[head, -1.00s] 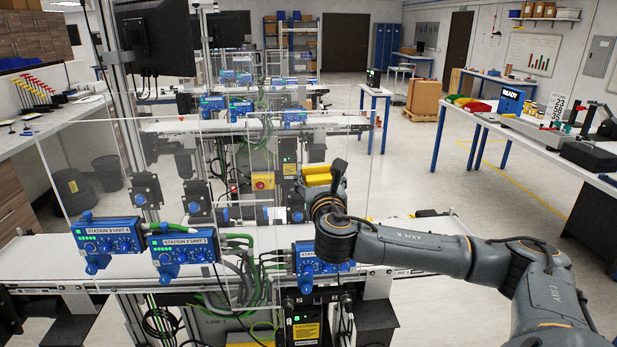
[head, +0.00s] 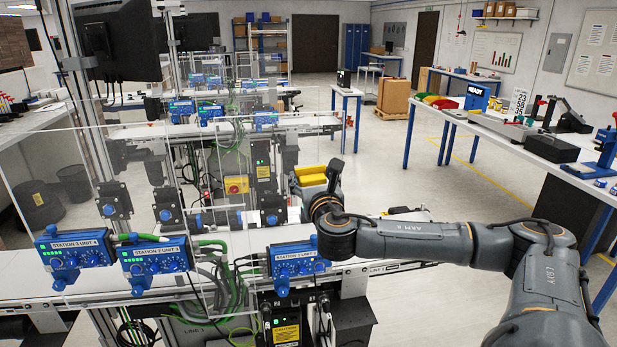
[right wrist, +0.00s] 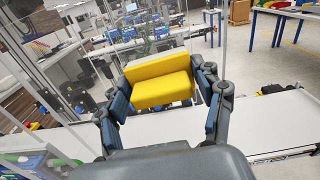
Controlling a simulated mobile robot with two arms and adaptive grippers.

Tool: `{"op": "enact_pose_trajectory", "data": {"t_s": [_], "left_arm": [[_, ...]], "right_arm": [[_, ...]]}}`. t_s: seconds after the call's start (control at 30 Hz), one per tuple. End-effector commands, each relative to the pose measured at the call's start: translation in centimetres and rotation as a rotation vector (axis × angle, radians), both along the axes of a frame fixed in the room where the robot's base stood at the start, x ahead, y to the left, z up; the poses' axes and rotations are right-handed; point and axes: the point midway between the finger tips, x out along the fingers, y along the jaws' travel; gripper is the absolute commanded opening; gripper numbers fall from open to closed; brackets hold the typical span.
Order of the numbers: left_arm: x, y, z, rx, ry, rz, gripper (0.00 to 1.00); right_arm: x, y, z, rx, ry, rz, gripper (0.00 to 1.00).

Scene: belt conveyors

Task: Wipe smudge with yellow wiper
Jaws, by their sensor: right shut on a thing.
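The yellow wiper (head: 310,175) is in my right gripper (head: 322,184), above the nearest conveyor in the head view. In the right wrist view the wiper (right wrist: 160,80) is a yellow block with a crease across it. The fingers of the right gripper (right wrist: 163,90) are shut on its two sides. In the head view the gripper and wrist hide part of the wiper. I cannot make out a smudge on any surface. My left gripper is not in view.
A clear panel (head: 95,165) stands at the left. The nearest conveyor (head: 400,255) carries blue station boxes (head: 158,258) along its front. A white table (head: 535,155) with tools stands at the right. The floor between conveyor and table is free.

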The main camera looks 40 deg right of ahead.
Motion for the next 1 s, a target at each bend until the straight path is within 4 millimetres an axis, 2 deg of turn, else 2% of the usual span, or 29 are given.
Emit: {"op": "enact_pose_trajectory", "data": {"t_s": [0.4, 0.67, 1.0], "left_arm": [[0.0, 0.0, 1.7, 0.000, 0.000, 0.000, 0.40], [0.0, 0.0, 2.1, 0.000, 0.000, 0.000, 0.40], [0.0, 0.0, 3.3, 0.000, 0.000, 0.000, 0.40]], "right_arm": [[2.1, 2.9, 0.1, 0.002, -0.001, 0.006, 0.42], [2.6, 3.7, 0.1, 0.003, -0.001, 0.008, 0.42], [3.9, 6.3, 0.1, 0.003, 0.000, 0.009, 0.42]]}}
